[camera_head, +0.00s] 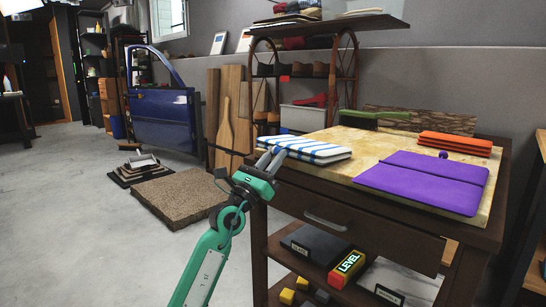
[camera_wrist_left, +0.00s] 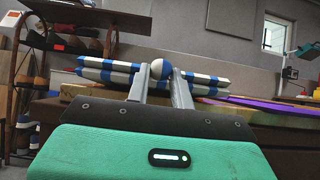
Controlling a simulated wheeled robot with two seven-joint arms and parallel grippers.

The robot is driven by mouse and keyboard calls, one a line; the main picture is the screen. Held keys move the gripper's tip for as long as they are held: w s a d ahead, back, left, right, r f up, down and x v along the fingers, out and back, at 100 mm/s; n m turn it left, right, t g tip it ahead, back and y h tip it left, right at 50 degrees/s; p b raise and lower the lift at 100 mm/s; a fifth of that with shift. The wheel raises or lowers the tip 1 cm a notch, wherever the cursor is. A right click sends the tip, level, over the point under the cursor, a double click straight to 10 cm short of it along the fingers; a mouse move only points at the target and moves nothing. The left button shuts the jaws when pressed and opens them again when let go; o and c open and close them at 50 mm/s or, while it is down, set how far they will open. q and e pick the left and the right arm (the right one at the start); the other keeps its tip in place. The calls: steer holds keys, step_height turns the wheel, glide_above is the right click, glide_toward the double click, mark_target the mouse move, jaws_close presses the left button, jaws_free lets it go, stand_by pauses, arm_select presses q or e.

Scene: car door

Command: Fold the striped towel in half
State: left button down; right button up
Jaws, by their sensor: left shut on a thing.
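The blue-and-white striped towel (camera_head: 312,148) lies on the near left part of the worktop. It shows as two stacked panels in the left wrist view (camera_wrist_left: 207,80), with a narrow gap between them. A blue-and-white ball (camera_wrist_left: 160,69) sits at its near edge. My left gripper (camera_head: 271,160) reaches up to the towel's left near edge. Its two fingers (camera_wrist_left: 161,80) are closed around the ball in the left wrist view.
The wooden worktop (camera_head: 345,172) also bears a purple mat (camera_head: 420,182), a stack of orange cloths (camera_head: 455,143) and a green brush (camera_head: 375,117). A blue car door (camera_head: 165,115) stands behind at left.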

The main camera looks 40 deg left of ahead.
arm_select(q)
steer(key=shift+w+f, duration=0.1)
steer(key=shift+f, duration=0.05)
steer(key=c, duration=1.3)
jaws_free()
steer(key=shift+o, duration=0.2)
steer(key=b+v, duration=0.1)
steer(key=v, duration=1.2)
steer(key=shift+s+f+b, duration=0.15)
steer(key=shift+s+b, duration=0.2)
steer(key=shift+b, duration=0.05)
